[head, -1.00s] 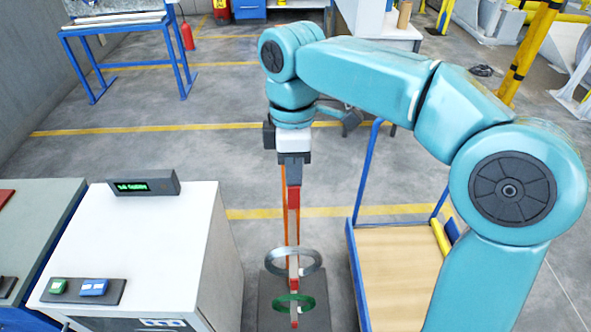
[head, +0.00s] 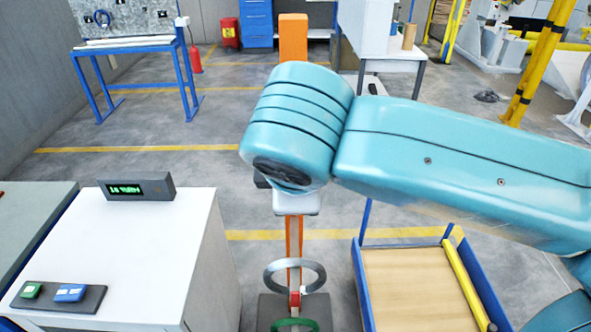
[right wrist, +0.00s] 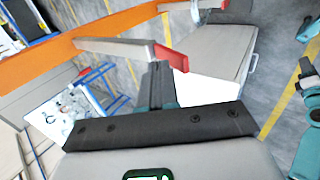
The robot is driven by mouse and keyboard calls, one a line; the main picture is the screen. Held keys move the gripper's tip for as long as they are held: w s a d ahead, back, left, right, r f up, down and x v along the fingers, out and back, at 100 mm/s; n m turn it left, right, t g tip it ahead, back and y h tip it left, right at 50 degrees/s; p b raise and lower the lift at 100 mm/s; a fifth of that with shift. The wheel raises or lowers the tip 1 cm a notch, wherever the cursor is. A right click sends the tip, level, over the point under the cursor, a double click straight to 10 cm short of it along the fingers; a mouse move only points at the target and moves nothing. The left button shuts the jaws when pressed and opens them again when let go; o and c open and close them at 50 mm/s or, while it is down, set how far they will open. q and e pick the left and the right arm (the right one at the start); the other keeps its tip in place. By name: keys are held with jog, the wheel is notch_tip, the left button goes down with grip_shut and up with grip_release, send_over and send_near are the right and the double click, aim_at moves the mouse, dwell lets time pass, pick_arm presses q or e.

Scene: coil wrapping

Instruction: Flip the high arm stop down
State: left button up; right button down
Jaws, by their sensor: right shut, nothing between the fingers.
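An orange post (head: 293,38) stands upright behind my right arm in the head view. In the right wrist view the post (right wrist: 50,58) runs slantwise, and a grey arm with a red end stop (right wrist: 172,57) reaches out from it. My right gripper (right wrist: 160,72) is shut and empty, with its tips close by the red stop; I cannot tell whether they touch. In the head view my arm hides the upper arm and its stop. A lower red piece (head: 295,298) shows near a grey ring (head: 295,265) and a green ring (head: 295,324). My left gripper is not in view.
A white cabinet (head: 150,260) with a display (head: 137,187) and button box (head: 58,297) stands at left. A blue-framed cart (head: 410,285) with a wooden deck is at right. A blue workbench (head: 135,50) stands farther back. Open floor lies between.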

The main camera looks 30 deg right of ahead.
jog(key=shift+s+f+p, duration=0.1)
jog(key=shift+p, duration=0.25)
jog(key=shift+w+d, duration=0.1)
jog(key=shift+w, duration=0.1)
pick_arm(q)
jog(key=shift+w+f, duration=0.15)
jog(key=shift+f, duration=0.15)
pick_arm(e)
jog(key=shift+w+d+f, duration=0.35)
jog(key=shift+w, duration=0.25)
jog(key=shift+s, duration=0.1)
jog(key=shift+r, duration=0.1)
